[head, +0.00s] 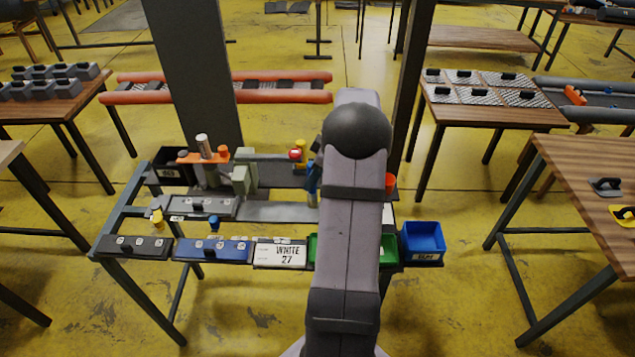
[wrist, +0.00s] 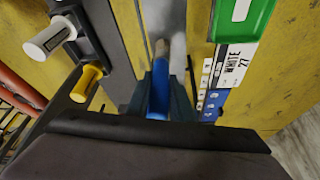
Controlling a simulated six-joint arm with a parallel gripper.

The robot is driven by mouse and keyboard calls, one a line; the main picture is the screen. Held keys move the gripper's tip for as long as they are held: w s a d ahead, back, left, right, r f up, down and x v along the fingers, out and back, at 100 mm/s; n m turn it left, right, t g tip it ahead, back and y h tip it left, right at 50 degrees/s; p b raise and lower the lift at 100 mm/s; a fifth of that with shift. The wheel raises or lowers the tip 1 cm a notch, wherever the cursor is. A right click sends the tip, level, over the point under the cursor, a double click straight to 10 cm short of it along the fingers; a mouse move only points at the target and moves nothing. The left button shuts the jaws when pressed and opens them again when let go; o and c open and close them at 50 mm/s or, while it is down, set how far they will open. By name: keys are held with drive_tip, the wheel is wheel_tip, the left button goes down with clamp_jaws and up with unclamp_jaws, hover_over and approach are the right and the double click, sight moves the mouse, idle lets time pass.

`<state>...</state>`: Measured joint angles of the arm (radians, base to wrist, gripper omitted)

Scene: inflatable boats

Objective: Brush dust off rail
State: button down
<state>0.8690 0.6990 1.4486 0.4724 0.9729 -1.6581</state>
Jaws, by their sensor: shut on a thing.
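A brush with a blue handle (wrist: 159,92) is held between the two fingers of my gripper (wrist: 160,84). Its tan tip (wrist: 160,48) points up the wrist picture, toward a pale metal rail (wrist: 172,18). I cannot tell whether the tip touches the rail. In the head view, the rail (head: 275,211) lies lengthwise along the workbench, partly behind my arm. A blue part (head: 312,183) shows just left of my arm, above the rail's far edge. The rest of my gripper is hidden there. Dust on the rail is too small to make out.
A green-grey clamp fixture (head: 243,178) stands behind the rail. A blue bin (head: 422,240) is at the right end. The yellow-handled tool (wrist: 86,84) is left of my gripper.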

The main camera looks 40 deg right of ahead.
drive_tip(key=shift+r+p, duration=1.5)
drive_tip(key=shift+r, duration=1.5)
drive_tip(key=shift+s+f, duration=0.1)
